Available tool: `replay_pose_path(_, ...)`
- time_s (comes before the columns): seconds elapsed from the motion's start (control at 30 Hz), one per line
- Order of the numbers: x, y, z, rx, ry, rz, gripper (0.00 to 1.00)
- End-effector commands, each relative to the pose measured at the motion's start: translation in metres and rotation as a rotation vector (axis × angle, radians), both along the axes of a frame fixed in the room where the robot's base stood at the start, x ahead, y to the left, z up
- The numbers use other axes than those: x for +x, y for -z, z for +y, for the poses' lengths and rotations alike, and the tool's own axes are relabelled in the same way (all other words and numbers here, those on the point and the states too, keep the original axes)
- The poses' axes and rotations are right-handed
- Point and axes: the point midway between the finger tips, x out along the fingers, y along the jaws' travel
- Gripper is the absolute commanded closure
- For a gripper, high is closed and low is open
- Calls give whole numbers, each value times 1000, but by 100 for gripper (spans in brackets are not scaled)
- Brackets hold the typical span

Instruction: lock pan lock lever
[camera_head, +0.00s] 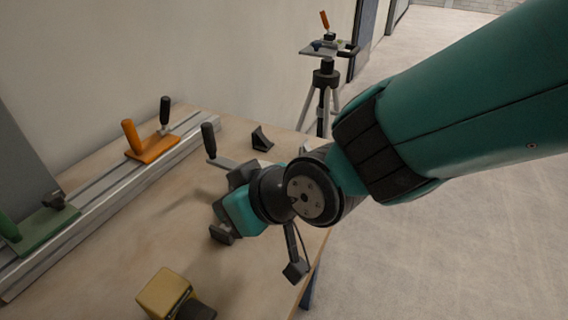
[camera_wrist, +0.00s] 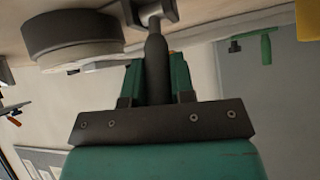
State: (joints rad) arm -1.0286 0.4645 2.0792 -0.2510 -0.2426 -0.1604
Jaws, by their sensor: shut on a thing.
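My gripper (camera_wrist: 158,72) is shut on a dark, tapered lever handle, the pan lock lever (camera_wrist: 156,50), with one teal finger on each side of it. The lever joins a grey metal fork (camera_wrist: 152,12) at the top of the wrist view. Beside it is a round dark base (camera_wrist: 72,35) with a light grey plate. In the head view my gripper (camera_head: 240,212) is low over the wooden table and hides the held lever and most of the device. A bar with a black upright handle (camera_head: 208,140) sticks out behind it.
An aluminium rail (camera_head: 110,200) with an orange clamp (camera_head: 150,146) and a green clamp (camera_head: 42,228) runs along the table's left side. A yellow block (camera_head: 164,292) lies at the front. A black wedge (camera_head: 262,138) lies behind my gripper. A tripod (camera_head: 325,95) stands beyond the table.

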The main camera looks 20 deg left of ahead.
Motion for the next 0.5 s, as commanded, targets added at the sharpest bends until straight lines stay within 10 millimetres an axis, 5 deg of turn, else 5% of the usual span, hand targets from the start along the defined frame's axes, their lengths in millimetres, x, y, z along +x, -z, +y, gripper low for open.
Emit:
replay_pose_path(0.33,-3,0,1,4,-6,3,100)
replay_pose_path(0.37,-3,0,1,4,-6,3,75)
replay_pose_path(0.47,-2,0,1,3,-4,2,52)
replay_pose_path(0.5,-2,0,1,3,-4,2,52)
